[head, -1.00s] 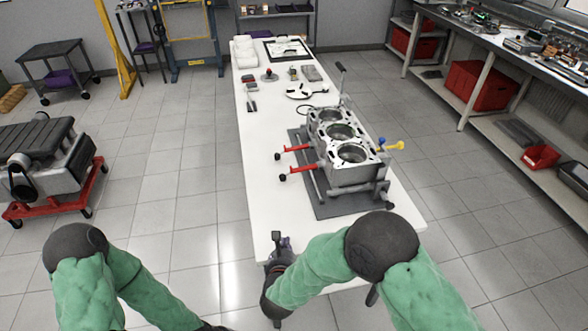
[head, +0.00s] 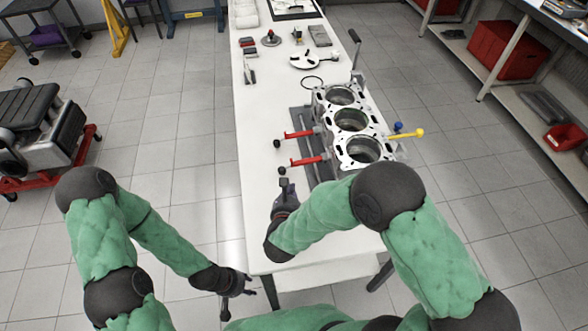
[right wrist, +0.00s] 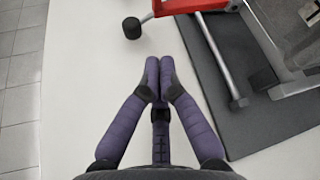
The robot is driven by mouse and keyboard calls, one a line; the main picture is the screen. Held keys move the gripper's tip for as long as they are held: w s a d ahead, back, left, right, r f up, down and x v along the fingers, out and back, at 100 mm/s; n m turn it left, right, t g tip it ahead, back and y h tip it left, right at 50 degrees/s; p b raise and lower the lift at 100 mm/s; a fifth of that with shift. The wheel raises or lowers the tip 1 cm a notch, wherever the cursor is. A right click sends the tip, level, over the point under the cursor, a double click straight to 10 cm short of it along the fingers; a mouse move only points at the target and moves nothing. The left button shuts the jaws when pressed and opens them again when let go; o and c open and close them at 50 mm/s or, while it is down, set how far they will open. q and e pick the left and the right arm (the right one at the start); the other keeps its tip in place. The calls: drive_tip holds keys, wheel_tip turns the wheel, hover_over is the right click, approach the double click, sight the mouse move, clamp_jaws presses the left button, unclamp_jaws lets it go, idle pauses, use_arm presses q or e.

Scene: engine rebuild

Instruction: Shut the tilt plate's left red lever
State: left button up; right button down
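Two red levers stick out to the left of the engine block (head: 350,120) in the head view: a far one (head: 300,134) and a near one (head: 308,161), each with a black knob. I cannot tell which one the task means. My right gripper (head: 284,184) is just in front of the near lever's knob (head: 282,171), apparently apart from it. In the right wrist view its purple fingertips (right wrist: 160,62) are together with nothing between them; a red lever (right wrist: 185,6) and its black knob (right wrist: 131,28) lie ahead. My left gripper (head: 246,283) hangs off the table's front left; its fingers are too small to judge.
A yellow handle (head: 407,134) and a blue knob (head: 398,127) stick out on the block's right. Small tools and parts lie further back. The table's left strip is clear.

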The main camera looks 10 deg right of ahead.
sight(294, 178)
drive_tip(key=b+x, duration=0.2)
drive_tip(key=x, duration=0.7)
drive_tip(key=shift+f+b, duration=0.1)
drive_tip(key=shift+b, duration=0.2)
drive_tip(key=shift+w+d+f, duration=0.1)
drive_tip(key=shift+w, duration=0.4)
drive_tip(key=shift+r+y+b, duration=0.3)
drive_tip(key=shift+r, duration=0.1)
